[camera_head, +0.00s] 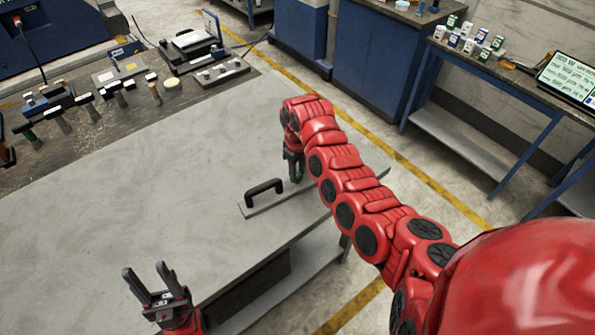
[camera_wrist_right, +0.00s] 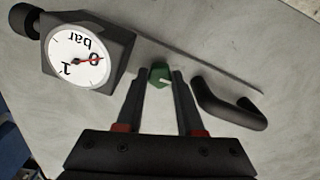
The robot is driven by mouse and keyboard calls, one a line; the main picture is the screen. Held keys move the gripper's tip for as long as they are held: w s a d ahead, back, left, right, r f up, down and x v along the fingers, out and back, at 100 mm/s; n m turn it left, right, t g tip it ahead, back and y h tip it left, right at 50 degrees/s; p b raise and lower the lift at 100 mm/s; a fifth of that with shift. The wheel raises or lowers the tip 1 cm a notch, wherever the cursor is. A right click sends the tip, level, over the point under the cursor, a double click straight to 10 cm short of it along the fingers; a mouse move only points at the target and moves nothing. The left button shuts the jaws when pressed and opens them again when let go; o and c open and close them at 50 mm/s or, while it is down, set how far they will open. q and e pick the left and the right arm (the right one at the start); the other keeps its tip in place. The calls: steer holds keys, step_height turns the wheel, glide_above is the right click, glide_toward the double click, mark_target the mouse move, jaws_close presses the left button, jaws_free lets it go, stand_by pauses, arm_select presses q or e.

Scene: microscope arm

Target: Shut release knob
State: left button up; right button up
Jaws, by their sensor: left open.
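The release knob (camera_wrist_right: 160,76) is a small green round knob with a pale mark on its face. In the right wrist view it sits between the two dark fingertips of my right gripper (camera_wrist_right: 163,74). A narrow gap seems to show beside the knob, and I cannot tell whether a finger touches it. In the head view my right gripper (camera_head: 294,168) points down at the plate (camera_head: 296,197) with the black handle (camera_head: 264,188), and the knob is hidden there. My left gripper (camera_head: 152,288) is open and empty at the lower left.
A white dial gauge (camera_wrist_right: 83,58) marked "bar" is beside the knob, its red needle near 0. The black handle (camera_wrist_right: 229,105) lies close on the other side. Tools and a tray (camera_head: 222,72) line the table's back edge. The grey tabletop (camera_head: 150,200) is clear.

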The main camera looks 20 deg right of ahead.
jaws_close()
steer(key=shift+a+f+m+b, duration=0.15)
steer(key=shift+m+b, duration=0.25)
steer(key=shift+b, duration=0.25)
steer(key=o, duration=0.6)
jaws_free()
steer(key=shift+r, duration=0.2)
steer(key=shift+r, duration=0.2)
step_height(320, 180, up, 17)
steer(key=shift+f+b, duration=0.1)
steer(key=shift+b, duration=0.65)
